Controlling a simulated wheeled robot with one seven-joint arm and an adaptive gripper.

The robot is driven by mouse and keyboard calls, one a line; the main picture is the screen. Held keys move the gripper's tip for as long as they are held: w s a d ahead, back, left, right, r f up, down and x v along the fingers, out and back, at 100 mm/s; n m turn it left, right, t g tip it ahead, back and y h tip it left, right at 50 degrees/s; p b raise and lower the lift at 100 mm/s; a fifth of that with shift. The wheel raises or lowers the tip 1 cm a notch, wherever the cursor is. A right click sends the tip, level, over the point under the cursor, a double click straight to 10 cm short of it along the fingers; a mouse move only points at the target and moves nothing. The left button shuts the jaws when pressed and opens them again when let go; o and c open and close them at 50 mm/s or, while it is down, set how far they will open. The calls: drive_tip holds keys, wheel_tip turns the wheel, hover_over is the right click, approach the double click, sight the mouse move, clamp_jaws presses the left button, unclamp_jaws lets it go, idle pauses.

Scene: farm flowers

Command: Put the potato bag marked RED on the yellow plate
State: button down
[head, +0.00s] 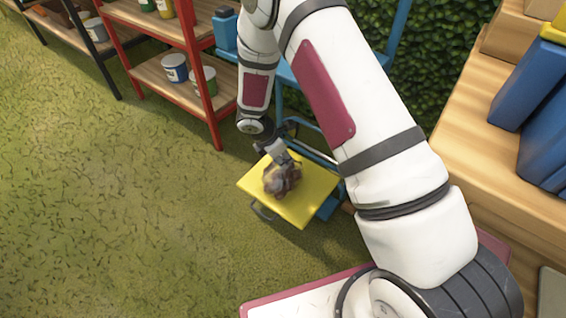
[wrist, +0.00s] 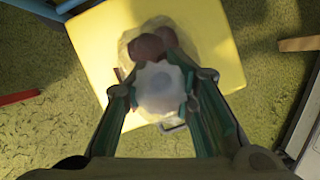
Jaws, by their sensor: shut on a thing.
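The potato bag (head: 281,180) is a clear bag with brown-red potatoes in it. My gripper (head: 274,152) is shut on the top of the bag from above. In the wrist view the bag (wrist: 150,48) sits between the two fingers (wrist: 163,88). The yellow plate (head: 312,205) is a flat square and lies directly under the bag; it also fills the middle of the wrist view (wrist: 95,45). I cannot tell whether the bag touches the plate or hangs just above it. No RED marking is readable on the bag.
The plate is on a blue frame (head: 327,206) above the grass. A red shelf (head: 200,80) with cans stands at the back left. A wooden bench (head: 455,130) with blue containers (head: 535,85) is on the right. Open grass (head: 110,210) lies to the left.

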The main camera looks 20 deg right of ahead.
drive_tip(key=shift+f, duration=0.6)
drive_tip(key=shift+f, duration=0.15)
drive_tip(key=c, duration=1.3)
unclamp_jaws()
drive_tip(key=p+v, duration=0.5)
drive_tip(key=v, duration=0.7)
drive_tip(key=shift+s, duration=0.1)
